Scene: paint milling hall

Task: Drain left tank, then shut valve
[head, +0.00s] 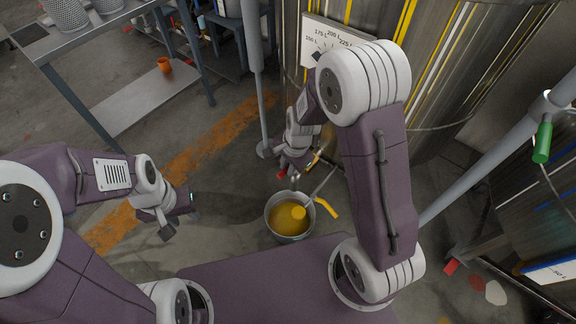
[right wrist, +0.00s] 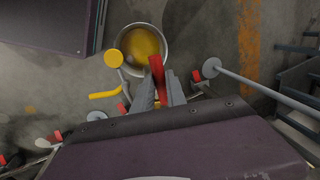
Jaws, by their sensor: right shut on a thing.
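The left tank (head: 420,60), shiny metal with yellow streaks, stands at the top of the head view with a litre scale (head: 325,40); its level reading is not clear. Below it a metal bucket (head: 268,228) on the floor holds yellow paint. A grey pipe with a yellow round end reaches over the bucket, with a yellow lever (head: 328,208) beside it. My right gripper (right wrist: 160,92) is shut on a red handle (right wrist: 157,68), partly hidden by the fingers. My left gripper (head: 181,226) is open and empty, left of the bucket.
A metal bench with a shelf (head: 130,105) stands at the upper left, with an orange cup (head: 164,65) on it. A grey post (head: 254,70) stands left of the tank. A green handle (head: 543,140) is on a pipe at the right. Floor between bench and bucket is clear.

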